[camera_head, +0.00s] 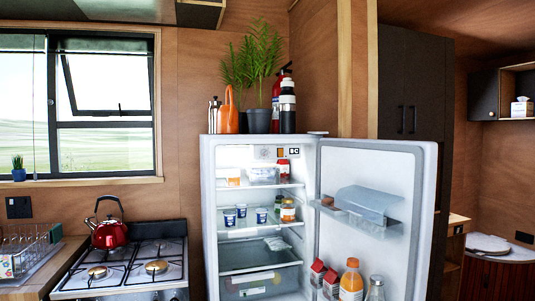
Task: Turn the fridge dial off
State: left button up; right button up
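The white fridge (208,215) stands in the middle with its door (402,190) swung open to the right. The inside shows, with jars, small cups and containers on its shelves. Small dark and orange markings (287,153) sit at the top of the interior, near the hinge side. A pale fitting (264,153) is to their left. The dial is too small to make out for certain, and its setting cannot be read. Neither of my grippers is in the view.
The open door reaches out to the right, with cartons and an orange bottle (351,281) in its lower shelf. A stove (130,268) with a red kettle (109,232) stands at the left. A plant (258,75), bottles and an extinguisher stand on the fridge top.

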aim_at(264, 153)
jog(key=i+j+z, duration=0.25)
jog(key=i, duration=0.7)
jog(key=l, duration=0.1)
